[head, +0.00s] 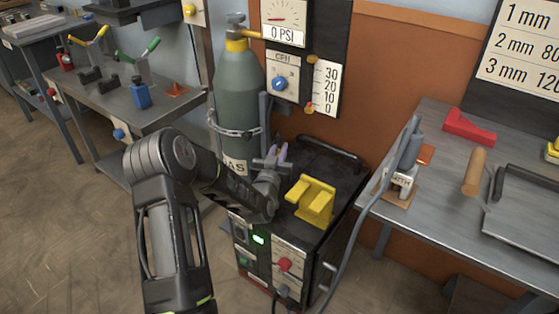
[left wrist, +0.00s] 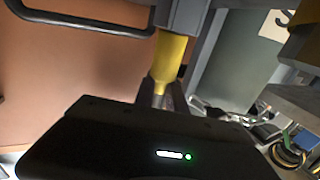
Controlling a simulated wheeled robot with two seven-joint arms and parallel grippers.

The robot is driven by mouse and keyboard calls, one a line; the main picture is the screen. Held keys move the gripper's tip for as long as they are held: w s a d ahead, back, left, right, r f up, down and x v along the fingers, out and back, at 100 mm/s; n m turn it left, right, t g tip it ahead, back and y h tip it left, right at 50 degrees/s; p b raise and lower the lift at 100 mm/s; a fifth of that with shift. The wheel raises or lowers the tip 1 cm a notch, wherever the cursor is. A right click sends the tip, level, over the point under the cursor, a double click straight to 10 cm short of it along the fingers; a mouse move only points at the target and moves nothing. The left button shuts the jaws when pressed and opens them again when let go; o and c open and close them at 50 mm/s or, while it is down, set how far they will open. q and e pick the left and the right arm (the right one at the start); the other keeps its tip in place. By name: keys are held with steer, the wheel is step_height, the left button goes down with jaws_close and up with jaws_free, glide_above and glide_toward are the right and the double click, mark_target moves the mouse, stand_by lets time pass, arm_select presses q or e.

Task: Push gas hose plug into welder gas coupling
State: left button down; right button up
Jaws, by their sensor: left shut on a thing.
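My left gripper (head: 271,165) is over the back left of the welder (head: 318,240), beside the gas cylinder (head: 238,90). In the left wrist view it is shut on a yellow tapered piece (left wrist: 171,60), which looks like the gas hose plug. Grey parts partly cover the piece's upper end. In the head view the gripper and my arm hide most of it. A small purple part (head: 283,152) shows at the gripper. I cannot make out the welder gas coupling, nor whether the plug touches it. My right gripper is not in view.
A yellow bracket (head: 312,198) stands on the welder, right of the gripper. The welder's black handle (head: 328,152) is behind, and a chain (head: 235,132) crosses the cylinder. Workbenches stand left (head: 165,110) and right (head: 440,135). A grey hose (head: 352,235) hangs beside the right bench.

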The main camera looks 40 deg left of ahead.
arm_select(q)
steer(key=shift+r, duration=0.15)
stand_by(0.4)
